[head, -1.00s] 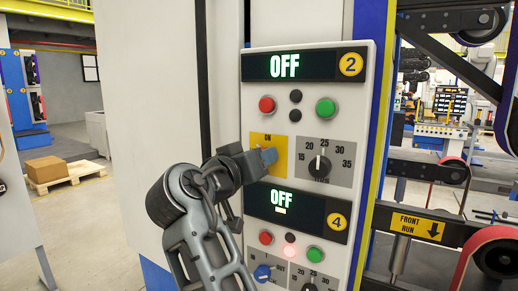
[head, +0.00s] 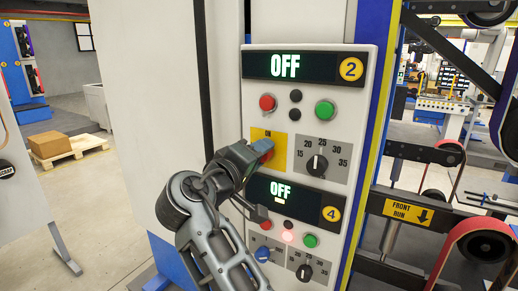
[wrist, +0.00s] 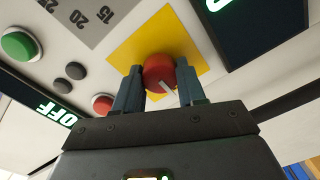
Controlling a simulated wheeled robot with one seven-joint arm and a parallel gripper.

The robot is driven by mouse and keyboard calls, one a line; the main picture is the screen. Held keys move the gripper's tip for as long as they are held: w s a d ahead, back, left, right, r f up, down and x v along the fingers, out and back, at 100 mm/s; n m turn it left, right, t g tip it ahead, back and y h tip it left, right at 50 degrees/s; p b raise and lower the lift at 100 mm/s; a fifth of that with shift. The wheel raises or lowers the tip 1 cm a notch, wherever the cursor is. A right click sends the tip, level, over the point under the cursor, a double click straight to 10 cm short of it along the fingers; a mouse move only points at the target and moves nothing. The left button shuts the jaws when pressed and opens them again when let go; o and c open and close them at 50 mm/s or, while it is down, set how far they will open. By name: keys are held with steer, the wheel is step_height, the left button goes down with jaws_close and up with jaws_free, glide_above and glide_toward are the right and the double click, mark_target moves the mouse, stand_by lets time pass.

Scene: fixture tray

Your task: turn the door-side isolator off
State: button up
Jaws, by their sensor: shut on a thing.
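A red rotary knob (wrist: 158,70) with a white pointer line sits on a yellow plate (wrist: 128,48) in the wrist view. My gripper (wrist: 158,84) is shut on the knob, one finger on each side. In the head view the red knob (head: 263,147) shows partly behind my gripper (head: 257,153). The yellow plate (head: 281,154) there carries the word ON at its top, and my gripper hides its lower left. The display (head: 305,66) above, numbered 2, reads OFF. The pointer's exact setting cannot be read in the head view.
Beside the plate is a black dial (head: 317,165); above are a red button (head: 267,102) and a green button (head: 325,109). Below, panel 4's display (head: 295,200) reads OFF, with a blue knob (head: 263,254) under it. Belt machinery stands right; open floor lies left.

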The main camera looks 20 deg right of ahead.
stand_by(0.3)
steer(key=o, duration=1.1)
steer(key=shift+c, duration=0.2)
steer(key=shift+a, duration=0.1)
steer(key=b+v, duration=0.2)
steer(key=v, duration=0.5)
steer(key=shift+s+a, duration=0.2)
steer(key=shift+a, duration=0.1)
